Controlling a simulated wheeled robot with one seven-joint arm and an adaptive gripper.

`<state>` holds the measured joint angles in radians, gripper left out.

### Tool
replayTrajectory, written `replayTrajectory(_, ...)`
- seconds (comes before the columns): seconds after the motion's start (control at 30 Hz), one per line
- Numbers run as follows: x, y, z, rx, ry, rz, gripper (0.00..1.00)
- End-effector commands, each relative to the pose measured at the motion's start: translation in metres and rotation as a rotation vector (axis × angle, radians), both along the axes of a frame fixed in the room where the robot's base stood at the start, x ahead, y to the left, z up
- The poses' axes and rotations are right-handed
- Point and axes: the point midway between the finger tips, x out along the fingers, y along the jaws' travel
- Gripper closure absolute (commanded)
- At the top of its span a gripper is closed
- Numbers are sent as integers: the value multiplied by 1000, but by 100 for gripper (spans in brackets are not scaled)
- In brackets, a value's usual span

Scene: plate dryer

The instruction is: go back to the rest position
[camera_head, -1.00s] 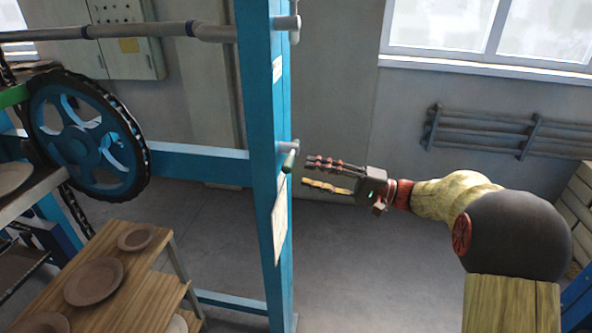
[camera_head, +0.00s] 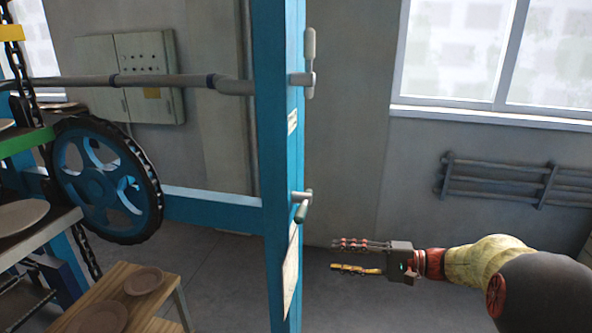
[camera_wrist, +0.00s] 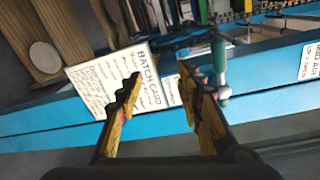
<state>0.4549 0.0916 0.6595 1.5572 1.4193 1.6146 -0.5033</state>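My gripper (camera_head: 334,255) is open and empty, with its fingers pointing left in the head view. It is to the right of the blue post (camera_head: 279,150) and below a small crank handle (camera_head: 301,211) on it. In the wrist view my gripper (camera_wrist: 158,76) has its two fingers well apart. Behind them are a batch card (camera_wrist: 105,88) on the blue post and the green-gripped handle (camera_wrist: 219,55). The fingers appear clear of both.
A blue chain wheel (camera_head: 105,180) and a wooden shelf (camera_head: 170,290) with brown plates (camera_head: 144,281) lie left of the post. A second handle (camera_head: 309,65) sticks out higher up. Grey pipes (camera_head: 500,180) run along the right wall under a window (camera_head: 480,50).

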Motion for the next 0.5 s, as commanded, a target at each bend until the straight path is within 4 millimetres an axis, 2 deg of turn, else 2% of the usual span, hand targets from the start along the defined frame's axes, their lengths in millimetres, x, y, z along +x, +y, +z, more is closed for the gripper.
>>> replayTrajectory(0.03,-17,3,-27,-76,97,14,63)
replayTrajectory(0.1,-48,7,-56,-220,215,36,63)
replayTrajectory(0.2,-98,9,-82,-444,319,70,63)
replayTrajectory(0.33,-161,-1,-98,-757,359,98,63)
replayTrajectory(0.4,-191,-11,-99,-925,336,105,63)
replayTrajectory(0.5,-224,-26,-92,-1135,261,103,63)
